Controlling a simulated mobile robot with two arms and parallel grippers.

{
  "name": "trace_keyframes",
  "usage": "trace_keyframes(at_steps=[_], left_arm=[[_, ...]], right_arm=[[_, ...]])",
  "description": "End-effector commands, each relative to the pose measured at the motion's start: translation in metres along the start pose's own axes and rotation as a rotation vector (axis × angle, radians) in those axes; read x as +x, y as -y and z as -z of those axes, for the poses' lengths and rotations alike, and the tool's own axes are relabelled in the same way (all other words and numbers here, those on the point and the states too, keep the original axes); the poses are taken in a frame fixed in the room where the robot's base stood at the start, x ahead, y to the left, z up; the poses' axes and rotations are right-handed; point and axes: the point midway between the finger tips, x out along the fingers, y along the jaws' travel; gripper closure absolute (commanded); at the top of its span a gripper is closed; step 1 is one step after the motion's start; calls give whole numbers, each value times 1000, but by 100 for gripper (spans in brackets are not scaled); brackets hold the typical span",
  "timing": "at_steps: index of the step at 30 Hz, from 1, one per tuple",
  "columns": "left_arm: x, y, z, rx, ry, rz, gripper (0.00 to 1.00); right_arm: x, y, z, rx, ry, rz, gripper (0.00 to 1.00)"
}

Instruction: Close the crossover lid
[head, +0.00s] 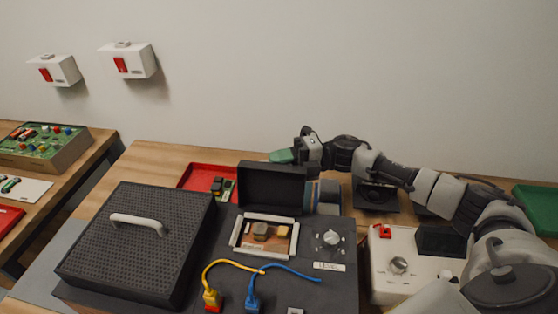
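The crossover lid (272,187) is a dark panel standing open and roughly upright at the back of the crossover box. The box's pale frame (238,236) surrounds an opening with brown and tan parts inside. My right gripper (283,156), with green fingertips, is just behind and above the lid's top edge. It points left in the picture. Whether it touches the lid I cannot tell, and its finger gap is not clear. My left gripper is out of view.
A black perforated speaker grille (140,240) with a white handle lies left of the box. Yellow (225,262) and blue (290,270) cables run in front. A level knob (330,238) is right of the box. A red tray (208,178) lies behind, and a white unit (385,275) stands right.

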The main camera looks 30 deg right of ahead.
Motion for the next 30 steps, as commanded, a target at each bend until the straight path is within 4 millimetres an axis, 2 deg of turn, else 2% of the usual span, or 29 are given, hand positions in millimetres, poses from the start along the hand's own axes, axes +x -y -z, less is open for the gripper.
trace_keyframes(at_steps=[5, 9, 30], left_arm=[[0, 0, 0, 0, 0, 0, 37], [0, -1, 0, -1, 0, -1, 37], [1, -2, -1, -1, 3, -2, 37]], right_arm=[[0, 0, 0, 0, 0, 0, 79], [0, 0, 0, 0, -1, 0, 100], [3, -6, 1, -2, -3, 1, 100]])
